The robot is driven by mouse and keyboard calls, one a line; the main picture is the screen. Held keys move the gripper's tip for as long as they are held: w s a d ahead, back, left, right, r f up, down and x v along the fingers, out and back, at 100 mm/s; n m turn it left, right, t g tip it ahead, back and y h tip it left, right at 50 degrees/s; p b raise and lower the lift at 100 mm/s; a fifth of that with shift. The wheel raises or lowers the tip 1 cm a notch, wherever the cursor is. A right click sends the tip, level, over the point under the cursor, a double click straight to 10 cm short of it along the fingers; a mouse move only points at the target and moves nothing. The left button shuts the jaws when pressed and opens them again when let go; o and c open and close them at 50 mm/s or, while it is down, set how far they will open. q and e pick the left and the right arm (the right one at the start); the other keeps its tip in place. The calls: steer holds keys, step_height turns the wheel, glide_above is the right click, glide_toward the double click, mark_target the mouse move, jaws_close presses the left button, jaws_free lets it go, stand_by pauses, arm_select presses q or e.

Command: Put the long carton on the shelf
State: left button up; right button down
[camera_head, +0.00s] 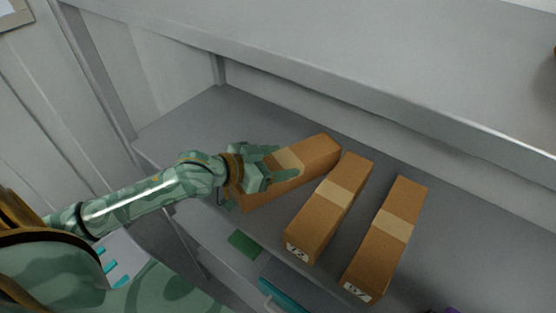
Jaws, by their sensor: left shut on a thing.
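A long brown carton (313,152) with a lighter tape band lies on or just over the grey shelf (190,125), left of two similar cartons; I cannot tell whether it touches the board. My left gripper (279,170) is shut on this carton around its tape band, with the arm coming in from the left. The fingers hide part of the carton's near half. My right gripper is not in view.
A second long carton (326,215) marked 12 and a third carton (387,235) marked 87 lie to the right. The upper shelf (370,50) overhangs behind. Bare shelf lies at the left. A green flat thing (244,244) and a teal thing (285,297) show below.

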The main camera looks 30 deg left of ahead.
arm_select(q)
steer(key=shift+f, duration=0.45)
steer(key=o, duration=1.4)
